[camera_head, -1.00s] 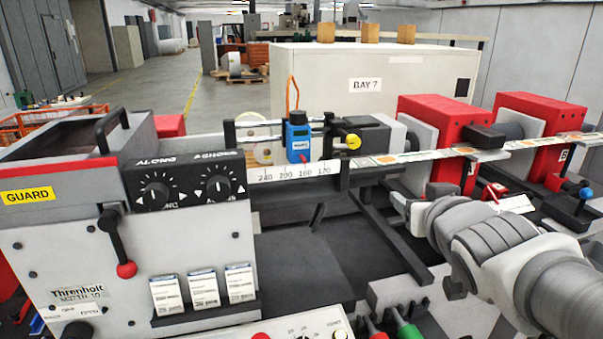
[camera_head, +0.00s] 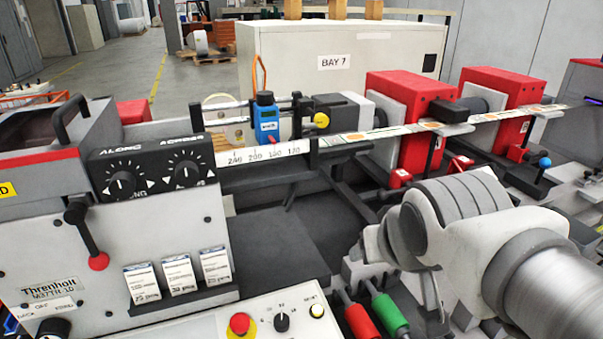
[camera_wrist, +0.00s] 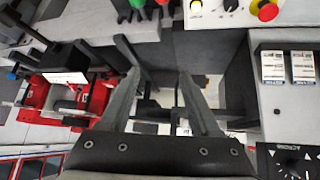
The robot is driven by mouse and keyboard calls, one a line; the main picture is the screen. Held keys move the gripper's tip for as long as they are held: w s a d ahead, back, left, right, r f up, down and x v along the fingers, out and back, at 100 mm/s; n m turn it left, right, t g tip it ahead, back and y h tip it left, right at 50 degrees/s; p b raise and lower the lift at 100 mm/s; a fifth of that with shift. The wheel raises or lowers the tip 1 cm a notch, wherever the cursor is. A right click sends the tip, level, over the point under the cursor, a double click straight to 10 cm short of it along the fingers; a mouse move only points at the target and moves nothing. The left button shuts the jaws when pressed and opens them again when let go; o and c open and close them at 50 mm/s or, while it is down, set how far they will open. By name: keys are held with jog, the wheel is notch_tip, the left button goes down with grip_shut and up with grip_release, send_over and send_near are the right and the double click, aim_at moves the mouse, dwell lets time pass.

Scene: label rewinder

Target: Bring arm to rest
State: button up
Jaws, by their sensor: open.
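My gripper (camera_wrist: 155,62) is open and empty in the wrist view, its two grey fingers apart above the dark machine bed and a gap in it. In the head view my arm comes in from the lower right, bent over the front of the label rewinder (camera_head: 60,260). The fingers are not clear there. The gripper end lies low near the red and green handles, in front of the printed label strip (camera_head: 385,134); no contact with either is visible.
Red blocks (camera_head: 402,98) stand behind my arm. A blue device (camera_head: 266,118) sits over the scale. The control panel (camera_head: 270,312) has a red button (camera_head: 239,323). Red (camera_head: 357,320) and green (camera_head: 389,312) handles stand near my arm. A cabinet marked BAY 7 (camera_head: 290,60) is behind.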

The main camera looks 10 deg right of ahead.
jog(key=shift+s+a, duration=0.1)
jog(key=shift+s, duration=0.05)
jog(key=shift+s+f, duration=0.1)
jog(key=s+a, duration=0.1)
jog(key=s+a+f+g, duration=0.1)
jog(key=s+a+g+y, duration=0.1)
jog(key=s, duration=0.1)
jog(key=shift+f+n, duration=0.2)
jog(key=shift+n, duration=0.2)
dwell(0.5)
